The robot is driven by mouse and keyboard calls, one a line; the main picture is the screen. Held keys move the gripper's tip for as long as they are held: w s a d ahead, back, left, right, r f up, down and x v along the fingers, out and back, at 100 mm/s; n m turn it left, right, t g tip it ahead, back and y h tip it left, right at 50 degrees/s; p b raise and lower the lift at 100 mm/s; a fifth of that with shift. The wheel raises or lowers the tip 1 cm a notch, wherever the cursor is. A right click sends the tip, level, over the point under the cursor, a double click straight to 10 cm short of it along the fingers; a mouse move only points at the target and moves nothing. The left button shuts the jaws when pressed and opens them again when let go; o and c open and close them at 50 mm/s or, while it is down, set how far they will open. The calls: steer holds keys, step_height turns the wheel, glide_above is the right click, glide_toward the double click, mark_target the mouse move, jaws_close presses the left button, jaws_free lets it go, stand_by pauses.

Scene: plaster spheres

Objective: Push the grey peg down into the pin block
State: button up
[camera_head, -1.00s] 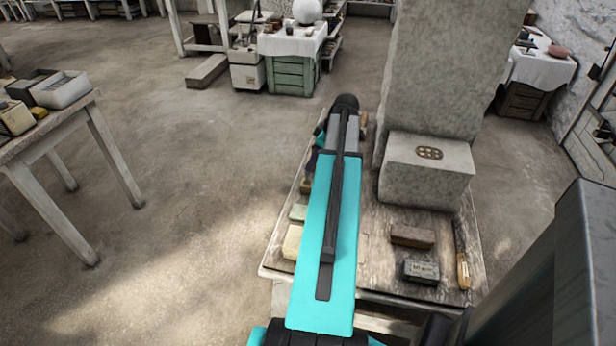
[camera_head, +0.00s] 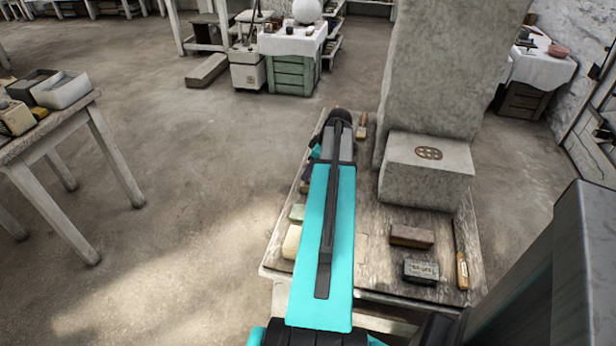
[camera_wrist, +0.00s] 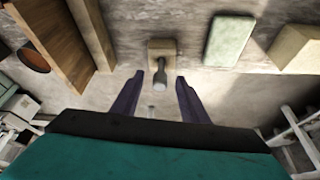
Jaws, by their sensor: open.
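In the wrist view a small tan pin block (camera_wrist: 162,46) sits on the worn table top at the upper middle. A grey peg (camera_wrist: 160,74) sticks out of it toward the camera. How deep the peg sits cannot be told. My gripper (camera_wrist: 160,84) is open, its two dark fingers apart, one to the left and one to the right of the peg. The peg's end shows in the gap between them; no contact is visible. In the head view my arm hides the block, the peg and the gripper.
In the wrist view, brown wooden pieces (camera_wrist: 62,42) lie left of the pin block. A pale green block (camera_wrist: 229,40) and a cream block (camera_wrist: 298,48) lie to its right. In the head view, a large stone block (camera_head: 427,170) stands on the table (camera_head: 372,262), with a dark brick (camera_head: 411,235) nearer.

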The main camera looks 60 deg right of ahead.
stand_by(0.4)
jaws_close()
steer(key=shift+r, duration=0.1)
steer(key=shift+r, duration=1.1)
steer(key=s+d+r+b, duration=0.1)
steer(key=s+d, duration=0.1)
steer(key=s, duration=0.5)
steer(key=s+d+r+b, duration=0.1)
steer(key=s, duration=0.7)
steer(key=shift+s+d+r, duration=0.25)
steer(key=shift+d+r, duration=0.1)
